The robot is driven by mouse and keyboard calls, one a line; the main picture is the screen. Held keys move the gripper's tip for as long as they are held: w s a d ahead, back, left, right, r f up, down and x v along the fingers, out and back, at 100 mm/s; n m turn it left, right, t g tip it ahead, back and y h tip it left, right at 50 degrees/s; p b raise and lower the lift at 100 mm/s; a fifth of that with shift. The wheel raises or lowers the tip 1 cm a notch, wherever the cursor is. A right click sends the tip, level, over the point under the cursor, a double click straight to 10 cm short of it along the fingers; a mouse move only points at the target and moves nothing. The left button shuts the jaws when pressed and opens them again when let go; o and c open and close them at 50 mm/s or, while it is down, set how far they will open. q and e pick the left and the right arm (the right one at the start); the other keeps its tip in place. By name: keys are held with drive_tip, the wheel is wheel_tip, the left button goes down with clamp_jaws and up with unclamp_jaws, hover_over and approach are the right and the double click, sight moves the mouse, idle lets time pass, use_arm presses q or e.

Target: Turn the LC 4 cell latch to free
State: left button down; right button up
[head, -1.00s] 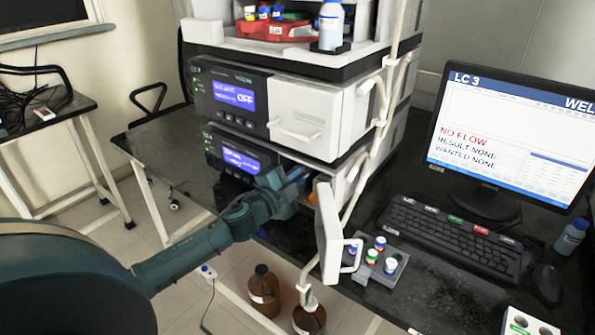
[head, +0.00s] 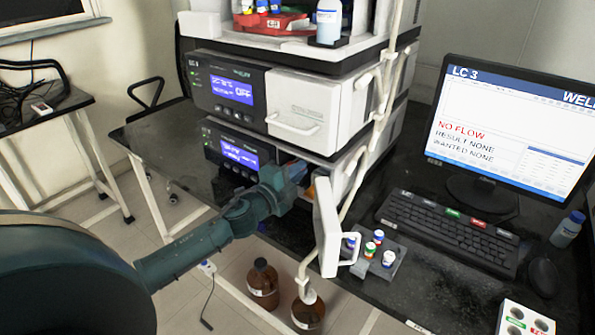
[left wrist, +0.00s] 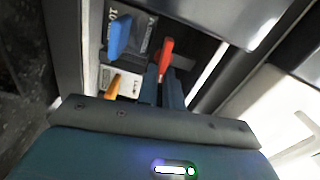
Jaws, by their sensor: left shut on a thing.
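The lower instrument module (head: 232,150) has its front compartment open, with its white door (head: 327,228) swung out toward me. In the left wrist view the compartment holds a blue lever (left wrist: 119,36), a red lever (left wrist: 165,52) and an orange lever (left wrist: 113,87). My left gripper (head: 292,172) reaches into the compartment beside the door. In the left wrist view its fingers (left wrist: 163,82) are shut on the lower part of the red lever. Which lever is the cell latch cannot be read. My right gripper is not in view.
The upper module (head: 318,108), marked LC 3, has its door shut. White tubing (head: 362,150) runs down beside the stack. A vial rack (head: 385,262) sits right of the open door, near a keyboard (head: 450,232) and monitor (head: 515,135). Brown bottles (head: 263,285) stand below.

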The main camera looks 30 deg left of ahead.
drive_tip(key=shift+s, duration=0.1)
use_arm(q)
drive_tip(key=c, duration=1.5)
unclamp_jaws()
drive_tip(key=shift+c, duration=0.2)
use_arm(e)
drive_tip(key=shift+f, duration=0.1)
use_arm(q)
drive_tip(key=s+a, duration=0.1)
drive_tip(key=s, duration=1.2)
drive_tip(key=shift+b, duration=0.45)
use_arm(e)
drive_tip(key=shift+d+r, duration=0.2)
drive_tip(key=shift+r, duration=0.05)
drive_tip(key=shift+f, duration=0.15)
use_arm(q)
drive_tip(key=shift+r, duration=0.1)
